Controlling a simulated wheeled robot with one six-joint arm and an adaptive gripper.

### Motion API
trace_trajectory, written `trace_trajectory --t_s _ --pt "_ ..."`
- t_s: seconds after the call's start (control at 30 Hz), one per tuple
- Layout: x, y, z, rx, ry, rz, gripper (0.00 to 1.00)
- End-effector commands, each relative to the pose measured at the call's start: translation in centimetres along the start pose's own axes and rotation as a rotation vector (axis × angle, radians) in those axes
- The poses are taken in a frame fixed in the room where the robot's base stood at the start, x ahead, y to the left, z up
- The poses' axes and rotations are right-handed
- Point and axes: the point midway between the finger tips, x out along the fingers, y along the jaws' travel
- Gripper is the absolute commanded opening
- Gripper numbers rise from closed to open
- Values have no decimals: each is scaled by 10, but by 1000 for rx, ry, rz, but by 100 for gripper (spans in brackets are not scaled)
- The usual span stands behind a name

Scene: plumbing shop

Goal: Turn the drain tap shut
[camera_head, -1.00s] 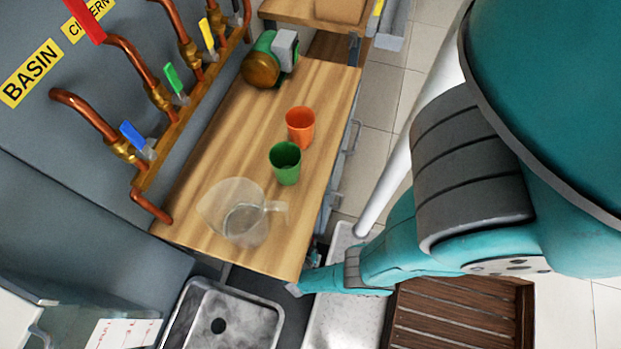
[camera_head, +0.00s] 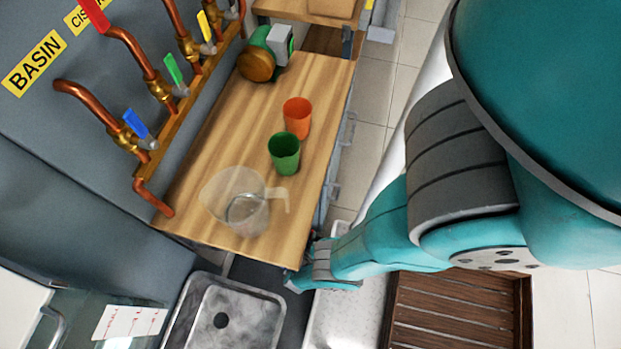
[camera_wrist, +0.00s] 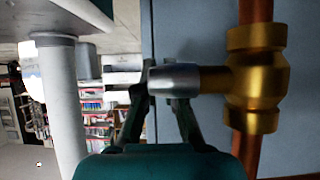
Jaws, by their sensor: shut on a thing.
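In the wrist view a brass tap body (camera_wrist: 256,80) sits on an upright copper pipe (camera_wrist: 256,12) in front of a blue-grey panel. A stubby silver-grey part (camera_wrist: 176,79) sticks out from it to the left. My gripper (camera_wrist: 168,95) is shut on this part, its two dark fingers reaching up from below in the picture. Which way the tap's handle points is hard to tell. In the head view my arm reaches down past the workbench's near end, and the gripper and this tap are hidden there.
A clear jug (camera_head: 240,205), green cup (camera_head: 284,153) and orange cup (camera_head: 297,117) stand on the wooden bench (camera_head: 205,165). A metal sink (camera_head: 265,325) lies below, a slatted wooden crate (camera_head: 460,318) to the right. Taps with coloured levers line the wall.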

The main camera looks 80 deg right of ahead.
Motion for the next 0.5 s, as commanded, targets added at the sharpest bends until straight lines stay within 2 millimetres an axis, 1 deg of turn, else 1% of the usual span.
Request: trace_trajectory --t_s 0.33,0.37,0.4,0.43,0.47,0.5 --pt "0 0 -1 0 3 0 0" --pt "0 0 -1 0 3 0 12" --pt "0 0 -1 0 3 0 22" --pt "0 0 -1 0 3 0 30" --pt "0 0 -1 0 3 0 33" --pt "0 0 -1 0 3 0 33"
